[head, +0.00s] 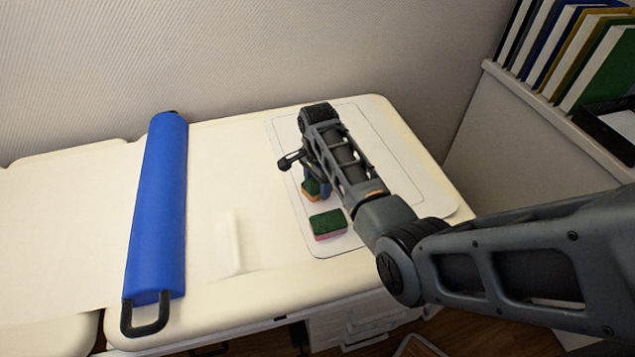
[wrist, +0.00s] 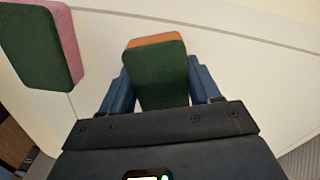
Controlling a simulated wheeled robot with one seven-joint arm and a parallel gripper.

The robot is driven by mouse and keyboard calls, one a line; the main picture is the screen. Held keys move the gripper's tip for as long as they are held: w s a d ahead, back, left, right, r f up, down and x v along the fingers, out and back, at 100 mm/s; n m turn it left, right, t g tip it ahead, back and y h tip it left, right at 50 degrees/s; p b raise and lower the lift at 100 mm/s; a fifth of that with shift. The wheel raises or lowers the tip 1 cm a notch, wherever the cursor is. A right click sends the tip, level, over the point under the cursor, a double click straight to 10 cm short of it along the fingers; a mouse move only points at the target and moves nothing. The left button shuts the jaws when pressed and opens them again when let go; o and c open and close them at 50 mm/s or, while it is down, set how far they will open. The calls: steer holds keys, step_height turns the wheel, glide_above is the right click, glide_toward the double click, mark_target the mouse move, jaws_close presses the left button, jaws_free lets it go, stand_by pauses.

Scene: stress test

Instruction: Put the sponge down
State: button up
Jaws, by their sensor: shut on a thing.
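My gripper (head: 318,187) points down over the right part of the padded table. In the wrist view its two blue fingers (wrist: 156,95) are shut on a sponge with a green top and an orange side (wrist: 156,70). The held sponge also shows in the head view (head: 311,189), partly hidden by my gripper. A second sponge, green on top and pink below (head: 328,224), lies on the white mat (head: 290,140) nearer the front edge. It shows at the upper left of the wrist view (wrist: 38,45). I cannot tell whether the held sponge touches the mat.
A long blue bolster (head: 158,210) with a black handle lies across the cream table (head: 215,300) on the left. Books (head: 575,50) stand on a shelf at the upper right. The table between bolster and mat is mostly clear.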

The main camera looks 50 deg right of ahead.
mark_target(317, 183)
steer(key=shift+f, duration=0.15)
steer(key=o, duration=1.1)
step_height(317, 183, up, 12)
steer(key=shift+r, duration=0.2)
stand_by(0.4)
